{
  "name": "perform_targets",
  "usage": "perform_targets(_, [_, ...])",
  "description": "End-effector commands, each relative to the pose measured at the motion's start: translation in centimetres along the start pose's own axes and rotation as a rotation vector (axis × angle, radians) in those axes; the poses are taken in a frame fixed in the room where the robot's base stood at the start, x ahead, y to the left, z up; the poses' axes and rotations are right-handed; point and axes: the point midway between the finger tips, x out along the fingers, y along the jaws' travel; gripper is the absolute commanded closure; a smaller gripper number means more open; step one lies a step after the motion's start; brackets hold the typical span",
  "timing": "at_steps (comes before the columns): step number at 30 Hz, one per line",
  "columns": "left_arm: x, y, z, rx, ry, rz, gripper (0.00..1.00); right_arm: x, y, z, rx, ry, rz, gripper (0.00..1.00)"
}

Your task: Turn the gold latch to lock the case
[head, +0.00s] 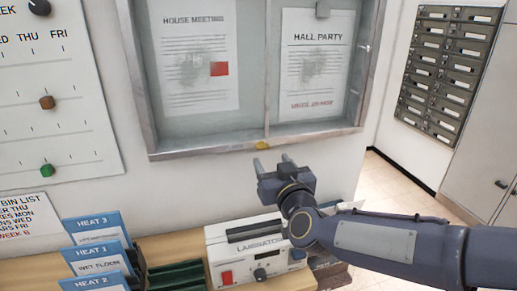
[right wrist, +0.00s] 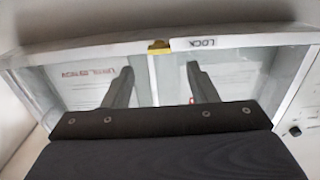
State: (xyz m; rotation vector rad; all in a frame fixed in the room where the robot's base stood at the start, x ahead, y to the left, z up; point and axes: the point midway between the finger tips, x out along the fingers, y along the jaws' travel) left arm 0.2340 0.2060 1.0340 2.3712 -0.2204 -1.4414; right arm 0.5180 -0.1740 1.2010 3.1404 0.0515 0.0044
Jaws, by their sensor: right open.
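The wall-mounted notice case (head: 200,148) has a pale metal frame and two glass panes, with papers behind them. The small gold latch (head: 262,146) sits on its bottom edge near the middle. In the right wrist view the latch (right wrist: 158,45) is beside a white LOCK label (right wrist: 200,42). My right gripper (head: 273,163) is open and empty, just below the case's bottom edge. In the right wrist view its two fingers (right wrist: 160,70) are spread apart, pointing toward the latch, with a visible gap to it. My left gripper is not in view.
A white laminator (head: 222,250) stands on the wooden shelf below my right gripper. Blue HEAT cards (head: 97,255) and a dark green rack (head: 178,275) are to its left. A dial board (head: 60,90) hangs at left. Metal mailboxes (head: 445,75) are at right.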

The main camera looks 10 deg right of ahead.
Motion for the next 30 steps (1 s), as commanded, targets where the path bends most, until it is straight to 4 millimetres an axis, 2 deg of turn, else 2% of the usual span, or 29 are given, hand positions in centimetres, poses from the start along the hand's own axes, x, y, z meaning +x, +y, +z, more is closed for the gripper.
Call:
perform_targets(6, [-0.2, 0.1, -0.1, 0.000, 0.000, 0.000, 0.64, 3.7, 0.0, 0.1, -0.001, -0.004, 0.000, 0.47])
perform_targets(12, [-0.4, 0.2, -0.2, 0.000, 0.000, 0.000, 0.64, 5.9, 0.1, 0.1, 0.000, -0.003, 0.000, 0.47])
perform_targets(22, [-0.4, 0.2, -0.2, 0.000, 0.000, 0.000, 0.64, 6.4, 0.0, 0.1, 0.001, -0.002, -0.002, 0.47])
perform_targets(23, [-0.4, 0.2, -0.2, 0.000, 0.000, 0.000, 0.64, 6.4, 0.0, 0.1, 0.001, -0.002, -0.002, 0.49])
perform_targets(30, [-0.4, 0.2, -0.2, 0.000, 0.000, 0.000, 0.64, 6.4, 0.0, 0.1, 0.001, -0.002, -0.002, 0.80])
